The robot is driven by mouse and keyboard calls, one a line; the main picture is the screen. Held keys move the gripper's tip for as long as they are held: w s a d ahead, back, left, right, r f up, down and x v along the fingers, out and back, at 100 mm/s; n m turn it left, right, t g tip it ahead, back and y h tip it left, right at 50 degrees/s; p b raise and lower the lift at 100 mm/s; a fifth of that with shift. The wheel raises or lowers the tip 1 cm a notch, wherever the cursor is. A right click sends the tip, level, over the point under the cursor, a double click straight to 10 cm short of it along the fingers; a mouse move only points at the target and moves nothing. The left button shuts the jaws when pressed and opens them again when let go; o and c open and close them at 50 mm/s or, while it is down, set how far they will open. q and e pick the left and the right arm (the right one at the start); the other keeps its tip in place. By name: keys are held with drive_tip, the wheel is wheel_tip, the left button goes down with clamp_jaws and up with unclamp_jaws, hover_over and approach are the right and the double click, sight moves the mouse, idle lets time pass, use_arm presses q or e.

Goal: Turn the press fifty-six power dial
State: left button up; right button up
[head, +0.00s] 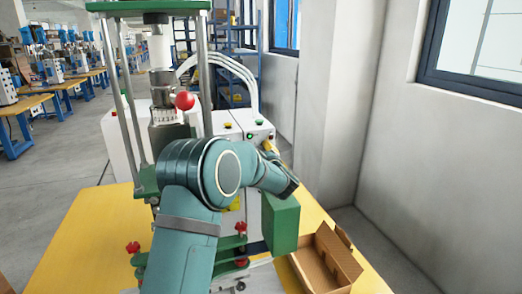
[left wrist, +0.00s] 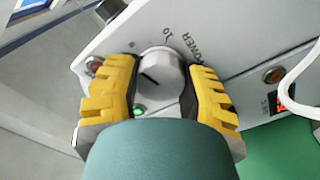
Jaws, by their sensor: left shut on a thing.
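The power dial (left wrist: 161,70) is a round silver knob on the light grey face of the press control box (left wrist: 270,42). A dark pointer line lies on its left part, and POWER and 10 are printed beside it. My left gripper (left wrist: 163,75) has one yellow finger on each side of the dial and is shut on it. In the head view my left gripper (head: 269,148) is at the front of the control box (head: 260,131), partly behind my arm, and the dial is hidden there. My right gripper is in neither view.
A green lamp (left wrist: 139,112) glows close to the dial. The green press frame (head: 148,6) with a red ball knob (head: 185,100) stands on the yellow table (head: 95,230). An open cardboard box (head: 325,260) lies at the right, near the wall.

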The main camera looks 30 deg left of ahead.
use_arm(q)
drive_tip(key=shift+a+r+m, duration=0.1)
drive_tip(key=shift+r+m, duration=0.05)
drive_tip(key=shift+m, duration=0.15)
idle(0.4)
drive_tip(key=o, duration=1.2)
drive_tip(key=v, duration=1.2)
